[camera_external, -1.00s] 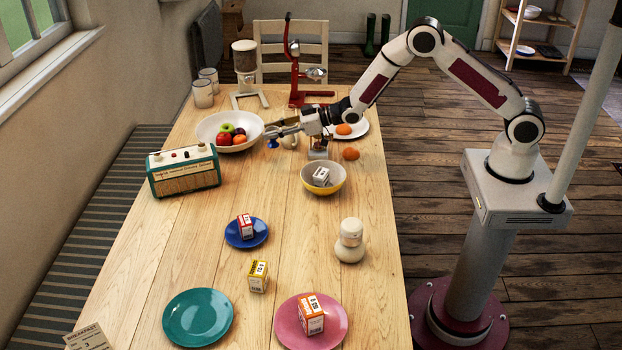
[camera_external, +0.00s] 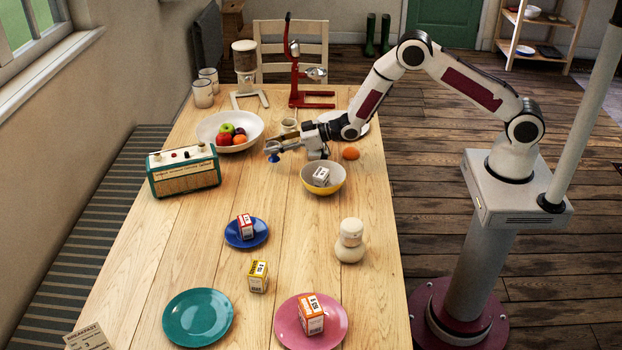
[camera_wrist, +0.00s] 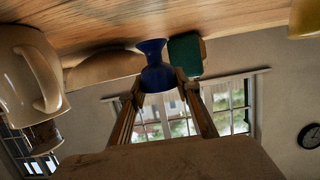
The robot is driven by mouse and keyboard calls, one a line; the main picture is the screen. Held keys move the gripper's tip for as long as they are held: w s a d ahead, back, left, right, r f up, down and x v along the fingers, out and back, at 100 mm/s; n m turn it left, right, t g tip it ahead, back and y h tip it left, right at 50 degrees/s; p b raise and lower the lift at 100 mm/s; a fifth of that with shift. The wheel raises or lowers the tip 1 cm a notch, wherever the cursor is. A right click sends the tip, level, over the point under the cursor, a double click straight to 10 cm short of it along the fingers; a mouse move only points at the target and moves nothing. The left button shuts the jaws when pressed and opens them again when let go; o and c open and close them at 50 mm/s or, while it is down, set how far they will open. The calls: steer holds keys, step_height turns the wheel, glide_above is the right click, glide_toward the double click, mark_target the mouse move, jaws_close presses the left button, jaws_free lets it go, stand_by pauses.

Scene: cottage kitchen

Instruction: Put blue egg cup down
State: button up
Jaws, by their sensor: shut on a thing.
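In the external view the blue egg cup (camera_external: 274,158) is small at the tip of my gripper (camera_external: 273,148), which points left above the table. My gripper (camera_wrist: 158,84) is shut on the cup. In the wrist view the cup's upper end in the picture is close to the wooden tabletop (camera_wrist: 150,18); whether it touches cannot be told.
A fruit bowl (camera_external: 230,120) stands behind and left of the cup, with a mug (camera_external: 289,126) behind. A green radio (camera_external: 184,171) is at left. A yellow bowl (camera_external: 323,190) with a small box stands in front. Table around the radio's right is clear.

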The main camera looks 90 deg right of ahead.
mark_target(274, 155)
steer(key=shift+f, duration=1.8)
steer(key=shift+f, duration=0.15)
steer(key=o, duration=1.2)
steer(key=shift+v, duration=6.05)
steer(key=shift+w+r, duration=0.1)
steer(key=shift+r, duration=0.2)
